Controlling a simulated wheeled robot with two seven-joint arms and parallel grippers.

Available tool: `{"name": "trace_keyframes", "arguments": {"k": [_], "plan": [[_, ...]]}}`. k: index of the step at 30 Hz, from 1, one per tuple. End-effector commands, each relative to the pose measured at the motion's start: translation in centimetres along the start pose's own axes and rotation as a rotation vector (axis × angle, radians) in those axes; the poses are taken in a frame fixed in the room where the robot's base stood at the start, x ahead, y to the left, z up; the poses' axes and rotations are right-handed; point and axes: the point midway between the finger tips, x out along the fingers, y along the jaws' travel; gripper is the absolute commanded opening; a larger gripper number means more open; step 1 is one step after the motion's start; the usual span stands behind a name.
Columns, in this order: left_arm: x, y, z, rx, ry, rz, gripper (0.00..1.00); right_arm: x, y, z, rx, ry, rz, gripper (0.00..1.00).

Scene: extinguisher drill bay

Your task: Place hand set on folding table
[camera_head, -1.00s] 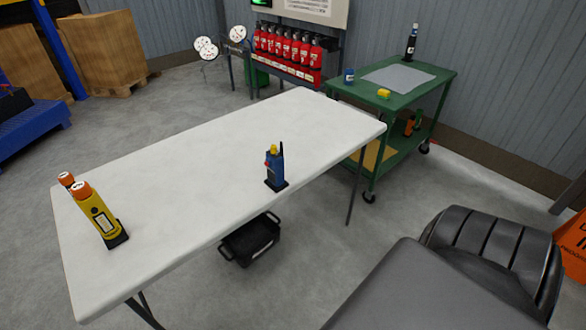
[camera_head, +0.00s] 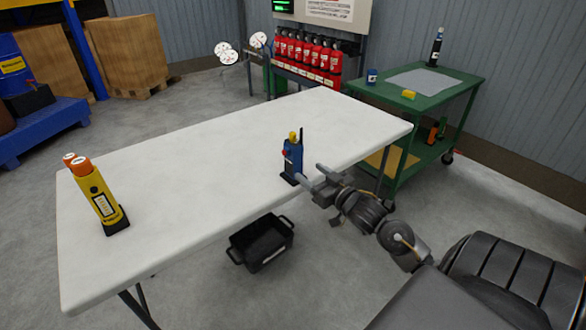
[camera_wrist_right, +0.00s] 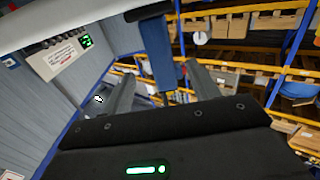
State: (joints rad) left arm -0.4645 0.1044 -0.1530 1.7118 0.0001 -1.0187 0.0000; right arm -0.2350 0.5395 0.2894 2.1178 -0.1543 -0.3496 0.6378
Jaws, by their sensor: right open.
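The hand set (camera_head: 291,158) is a blue radio with a black antenna and a yellow knob. It stands upright in a black base on the white folding table (camera_head: 200,150), close to the table's near edge. My right gripper (camera_head: 312,177) is open just right of the hand set, at about the height of its lower part. In the right wrist view, the blue body of the hand set (camera_wrist_right: 157,52) shows between and beyond the two spread fingers (camera_wrist_right: 160,80). Contact is not clear. My left gripper is not in view.
A yellow torch-like unit with an orange top (camera_head: 100,200) stands at the table's left end, another orange top behind it. A black crate (camera_head: 262,243) is on the floor below. A green cart (camera_head: 460,90) stands behind right. The table's middle is clear.

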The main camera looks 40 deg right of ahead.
Motion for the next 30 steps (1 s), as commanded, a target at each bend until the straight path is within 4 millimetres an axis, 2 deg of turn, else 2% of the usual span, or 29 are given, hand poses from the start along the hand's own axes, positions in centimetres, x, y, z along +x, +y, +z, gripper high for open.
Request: {"name": "trace_keyframes", "arguments": {"k": [9, 20, 27, 30], "plan": [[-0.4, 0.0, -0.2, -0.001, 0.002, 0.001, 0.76, 4.4, 0.1, 0.0, 0.000, 0.001, 0.001, 0.60], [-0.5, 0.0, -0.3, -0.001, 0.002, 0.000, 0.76, 6.2, 0.0, -0.1, 0.000, 0.000, 0.001, 0.60], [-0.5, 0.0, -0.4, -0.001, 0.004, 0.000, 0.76, 9.7, 0.0, -0.3, 0.000, 0.000, 0.002, 0.60], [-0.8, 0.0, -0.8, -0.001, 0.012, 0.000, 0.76, 10.5, -0.1, -0.3, -0.001, -0.001, 0.001, 0.60]]}}
